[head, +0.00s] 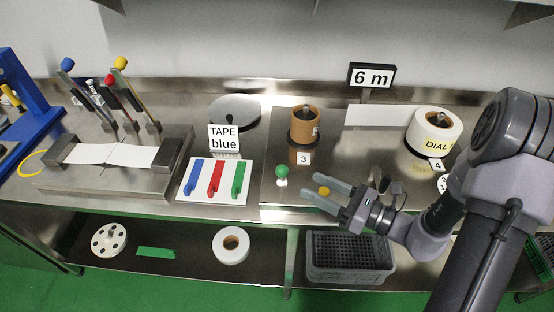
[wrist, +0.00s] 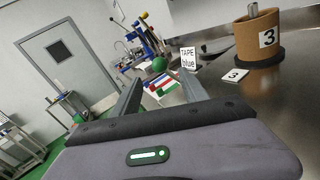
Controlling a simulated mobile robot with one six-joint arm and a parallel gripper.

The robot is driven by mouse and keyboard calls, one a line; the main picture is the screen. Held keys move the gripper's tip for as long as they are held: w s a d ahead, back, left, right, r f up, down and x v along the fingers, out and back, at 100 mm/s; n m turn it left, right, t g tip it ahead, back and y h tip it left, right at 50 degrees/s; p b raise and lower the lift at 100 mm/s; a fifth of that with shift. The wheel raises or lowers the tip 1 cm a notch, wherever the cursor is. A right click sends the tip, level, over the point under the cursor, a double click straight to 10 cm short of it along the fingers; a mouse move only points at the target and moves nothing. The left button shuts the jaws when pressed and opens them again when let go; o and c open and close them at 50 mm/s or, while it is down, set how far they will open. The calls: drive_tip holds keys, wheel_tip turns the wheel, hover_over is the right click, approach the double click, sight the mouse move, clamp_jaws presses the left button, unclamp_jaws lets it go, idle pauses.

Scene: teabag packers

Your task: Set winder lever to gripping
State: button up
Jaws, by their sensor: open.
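My gripper (head: 318,185) is open and empty, low at the front edge of the steel bench, its fingers pointing left. A green ball knob (head: 282,170) on a short pale base stands just beyond the fingertips. In the wrist view the green knob (wrist: 159,64) shows ahead, between the two fingers (wrist: 161,80). A yellow-orange knob (head: 323,190) appears between the fingers in the head view; I cannot tell its height or whether it is touched. No label marks which knob is the winder lever. A brown core (head: 304,127) stands on a spindle behind, by a card "3".
A white roll (head: 434,128) marked "DIAL" stands right, by card "4". A tape board (head: 214,181) with blue, red and green strips lies left, below the "TAPE blue" sign (head: 224,139). Several coloured-knob levers (head: 120,63) stand far left. A grey crate (head: 348,258) sits on the lower shelf.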

sight(282, 175)
drive_tip(key=b+x, duration=0.1)
drive_tip(key=x, duration=1.1)
drive_tip(key=shift+w+a, duration=0.1)
drive_tip(key=shift+a, duration=0.3)
clamp_jaws()
idle(0.5)
